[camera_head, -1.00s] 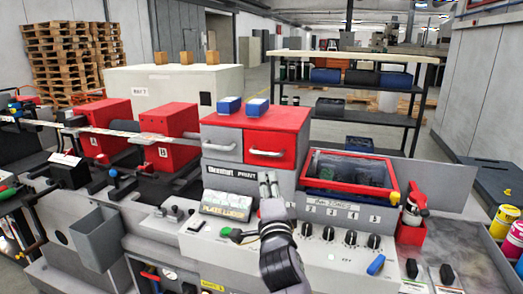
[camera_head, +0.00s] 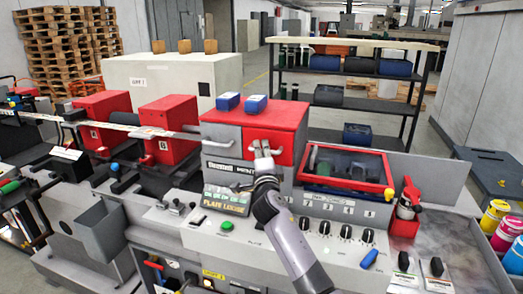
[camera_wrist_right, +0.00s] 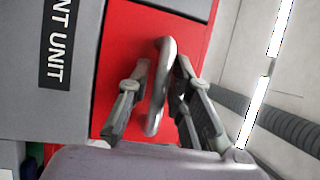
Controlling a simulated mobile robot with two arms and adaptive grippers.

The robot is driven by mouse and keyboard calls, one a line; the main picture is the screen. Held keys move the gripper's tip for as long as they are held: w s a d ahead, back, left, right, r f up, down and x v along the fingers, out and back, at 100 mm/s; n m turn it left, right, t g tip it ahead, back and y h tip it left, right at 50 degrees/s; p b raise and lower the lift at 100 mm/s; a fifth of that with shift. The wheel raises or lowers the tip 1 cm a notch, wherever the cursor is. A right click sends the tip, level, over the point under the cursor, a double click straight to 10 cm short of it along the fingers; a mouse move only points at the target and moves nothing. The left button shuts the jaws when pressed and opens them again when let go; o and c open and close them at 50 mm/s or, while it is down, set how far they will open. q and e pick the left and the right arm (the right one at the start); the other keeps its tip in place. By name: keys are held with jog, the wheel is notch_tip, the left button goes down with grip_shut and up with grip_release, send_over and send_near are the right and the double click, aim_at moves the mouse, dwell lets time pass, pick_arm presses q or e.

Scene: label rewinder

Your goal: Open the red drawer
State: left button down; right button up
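The red drawer (camera_head: 286,141) is in the cabinet under the red top, right of a grey drawer (camera_head: 219,137), and looks closed. In the right wrist view its red front (camera_wrist_right: 122,60) fills the middle, with the metal handle (camera_wrist_right: 158,88) standing out from it. My right gripper (camera_head: 262,152) is at the handle in the head view. In the wrist view its two fingers (camera_wrist_right: 158,98) are spread, one on each side of the handle, with a gap on the left side. Part of the handle is hidden in the head view. My left gripper is not in view.
Two blue-and-white boxes (camera_head: 242,103) sit on the cabinet's red top (camera_head: 285,117). A red-framed bin with a clear lid (camera_head: 345,168) stands close on the right. Knobs and a display lie on the panel below.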

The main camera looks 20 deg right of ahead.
jog(key=shift+c, duration=0.6)
grip_shut()
